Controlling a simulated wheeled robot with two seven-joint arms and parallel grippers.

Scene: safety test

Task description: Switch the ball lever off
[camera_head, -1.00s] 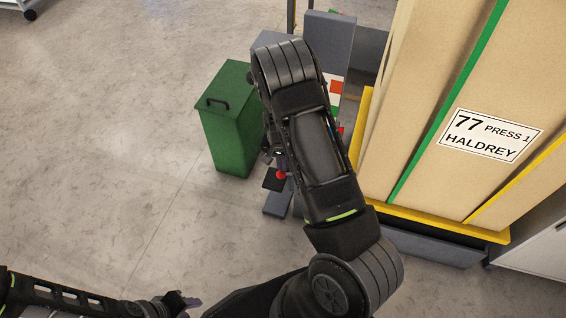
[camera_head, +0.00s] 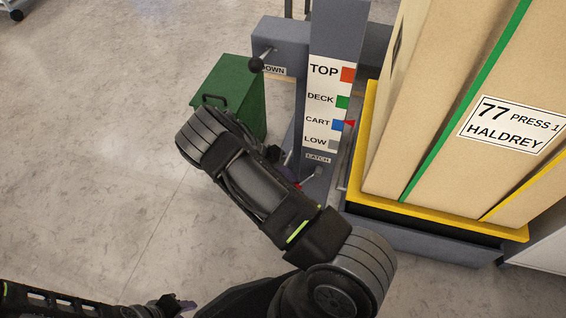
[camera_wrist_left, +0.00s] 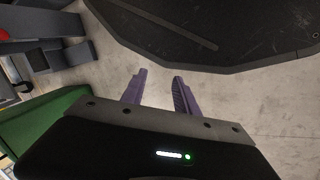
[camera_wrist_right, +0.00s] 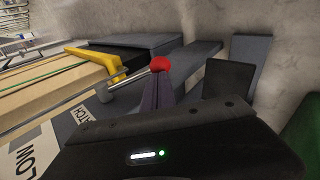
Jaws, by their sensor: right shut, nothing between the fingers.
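A lever with a black ball (camera_head: 256,64) sticks out of the grey housing beside a partly covered label ending in "OWN". My right gripper (camera_wrist_right: 158,88) is shut and empty, low beside the post, mostly hidden behind my arm in the head view. My left gripper (camera_wrist_left: 160,77) is open and empty, at the bottom left.
The grey post (camera_head: 337,40) carries TOP, DECK, CART and LOW marks, with a red pointer (camera_head: 350,124) at CART. A tall load (camera_head: 440,100) on a yellow-edged platform (camera_head: 450,225) stands right of it. A green bin (camera_head: 225,82) stands left.

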